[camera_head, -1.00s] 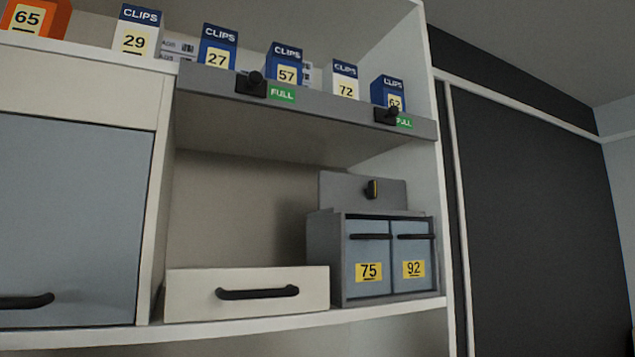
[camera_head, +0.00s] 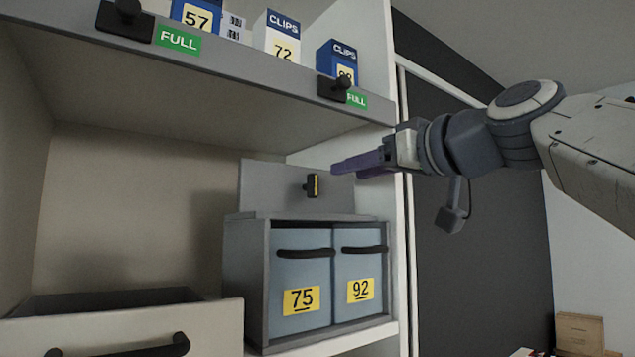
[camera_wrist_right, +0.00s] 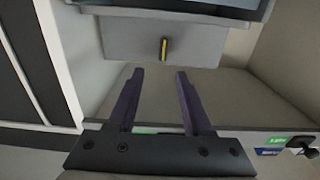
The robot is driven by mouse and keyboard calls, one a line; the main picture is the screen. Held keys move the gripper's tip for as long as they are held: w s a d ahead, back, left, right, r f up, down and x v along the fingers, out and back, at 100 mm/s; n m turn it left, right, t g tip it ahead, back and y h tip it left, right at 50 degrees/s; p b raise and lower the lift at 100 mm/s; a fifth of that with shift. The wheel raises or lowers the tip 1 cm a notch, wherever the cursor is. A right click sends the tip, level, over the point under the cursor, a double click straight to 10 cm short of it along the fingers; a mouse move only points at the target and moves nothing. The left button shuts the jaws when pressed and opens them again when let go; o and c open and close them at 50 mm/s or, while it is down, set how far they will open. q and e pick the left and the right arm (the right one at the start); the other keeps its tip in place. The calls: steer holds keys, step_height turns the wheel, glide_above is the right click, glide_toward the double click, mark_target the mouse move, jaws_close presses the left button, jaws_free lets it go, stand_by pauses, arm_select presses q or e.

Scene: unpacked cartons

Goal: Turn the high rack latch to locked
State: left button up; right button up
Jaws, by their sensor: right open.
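The latch (camera_head: 312,186) is a small black knob with a yellow strip, standing upright on the grey back panel of the small rack (camera_head: 249,285). It also shows in the right wrist view (camera_wrist_right: 163,49), beyond and between the fingertips. My right gripper (camera_head: 345,166) comes in from the right, just right of the latch and slightly above it in the picture. Its purple fingers are apart and empty; in the right wrist view the gripper (camera_wrist_right: 160,72) has a clear gap. It appears not to touch the latch. My left gripper is in neither view.
Blue bins 75 (camera_head: 300,270) and 92 (camera_head: 359,262) sit in the rack. A grey shelf (camera_head: 230,85) above carries clips boxes (camera_head: 283,38), black knobs (camera_head: 335,87) and green FULL labels. A white drawer (camera_head: 150,325) is at lower left. The cabinet's right upright (camera_head: 402,240) is close to my gripper.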

mark_target(316, 174)
steer(key=p+x, duration=0.1)
steer(key=x, duration=0.1)
steer(key=p+x, duration=0.2)
steer(key=x, duration=0.1)
steer(key=r+p+x, duration=0.1)
steer(key=p+x, duration=0.1)
steer(key=x, duration=0.1)
steer(key=shift+a+r, duration=0.1)
steer(key=shift+a, duration=0.25)
steer(key=shift+w+a+p, duration=0.3)
steer(key=shift+w+a, duration=0.1)
steer(key=shift+w, duration=0.1)
jaws_close()
